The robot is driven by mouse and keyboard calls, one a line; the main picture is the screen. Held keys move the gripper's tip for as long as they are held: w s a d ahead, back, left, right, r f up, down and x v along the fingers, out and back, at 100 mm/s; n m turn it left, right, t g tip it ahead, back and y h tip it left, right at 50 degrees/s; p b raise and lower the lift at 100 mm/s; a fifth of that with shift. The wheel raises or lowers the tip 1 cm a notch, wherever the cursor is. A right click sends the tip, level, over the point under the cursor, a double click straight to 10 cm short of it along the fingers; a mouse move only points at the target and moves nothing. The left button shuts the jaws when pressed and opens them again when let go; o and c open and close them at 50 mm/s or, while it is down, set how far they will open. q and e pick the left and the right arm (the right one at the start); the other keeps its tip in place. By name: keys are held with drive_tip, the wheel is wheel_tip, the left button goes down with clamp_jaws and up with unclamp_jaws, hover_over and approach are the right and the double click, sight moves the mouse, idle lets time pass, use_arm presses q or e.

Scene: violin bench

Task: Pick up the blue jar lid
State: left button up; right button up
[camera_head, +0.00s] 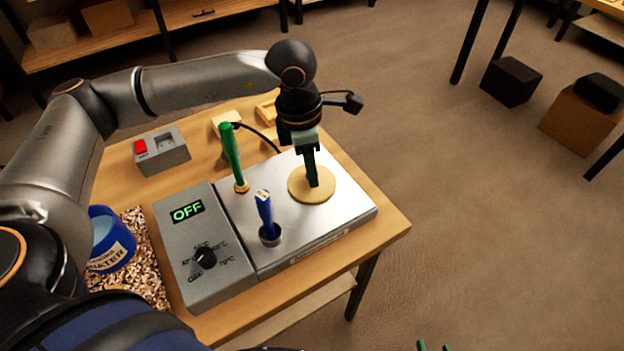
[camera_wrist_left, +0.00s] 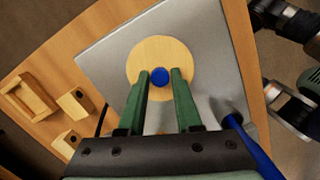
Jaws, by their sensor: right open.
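The small round blue lid (camera_wrist_left: 159,76) shows in the left wrist view, over the middle of a round wooden disc (camera_wrist_left: 140,54) on the hotplate. My left gripper (camera_wrist_left: 160,78) points down at it, with one green finger on each side of the lid. The gaps are too small to tell whether the fingers touch it. In the head view my left gripper (camera_head: 313,184) is over the wooden disc (camera_head: 327,190), and I cannot make out the lid there. My right gripper (camera_head: 434,346) shows only its green fingertips at the bottom edge, apart and empty.
The hotplate (camera_head: 352,206) reads OFF. On it stand a green-handled tool (camera_head: 231,155) and a blue-handled tool (camera_head: 264,208) in a small cup. Wooden blocks lie behind.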

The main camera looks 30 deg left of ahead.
use_arm(q)
clamp_jaws()
drive_tip(key=shift+r, duration=0.15)
